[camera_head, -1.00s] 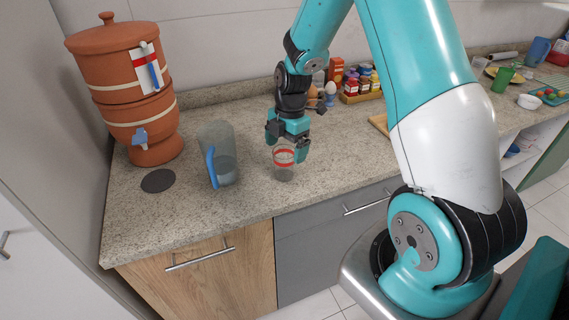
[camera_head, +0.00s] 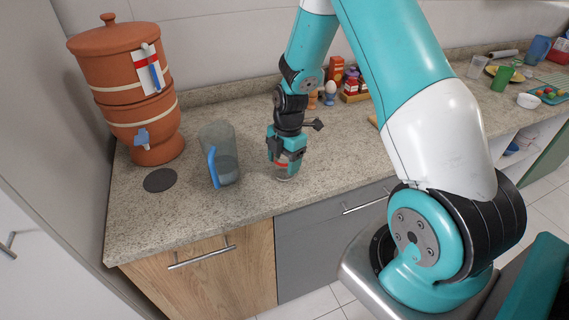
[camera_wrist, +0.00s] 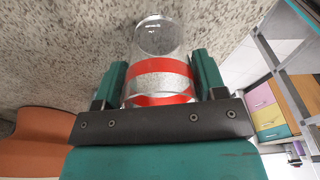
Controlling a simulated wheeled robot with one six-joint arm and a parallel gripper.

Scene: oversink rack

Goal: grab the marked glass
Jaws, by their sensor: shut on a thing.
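The marked glass is a clear glass with a red band (camera_wrist: 158,67). It stands upright on the granite counter near the front edge, and its lower part shows below my gripper in the head view (camera_head: 282,176). My gripper (camera_head: 285,160) points down over it and hides most of it. In the wrist view, the two green fingers of my gripper (camera_wrist: 158,83) are on either side of the glass at the red band, shut on it.
A clear pitcher with a blue handle (camera_head: 224,165) stands left of the glass. A clay water filter (camera_head: 128,85) and a dark round disc (camera_head: 160,180) are farther left. Egg cups and a spice rack (camera_head: 352,97) stand behind. The counter between pitcher and glass is clear.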

